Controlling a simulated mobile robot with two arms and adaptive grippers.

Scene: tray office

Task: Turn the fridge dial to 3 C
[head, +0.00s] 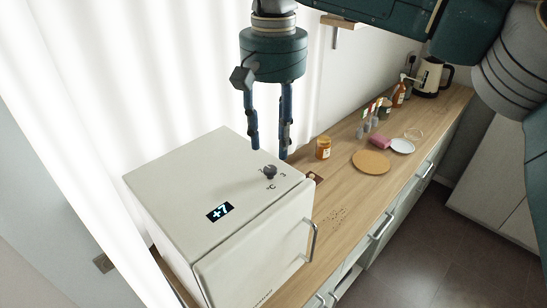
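The small white fridge (165,185) stands on the wooden worktop, its display (220,212) reading "+7". The dark dial (270,172) sits on its top near the back right corner, with "°C" and a "3" marked beside it. My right gripper (269,153) points down just behind and above the dial. Its two dark blue fingers are apart with nothing between them. I cannot tell whether a fingertip touches the fridge top. The dial is not gripped. My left gripper is not in view.
The fridge door handle (313,241) juts out to the right.

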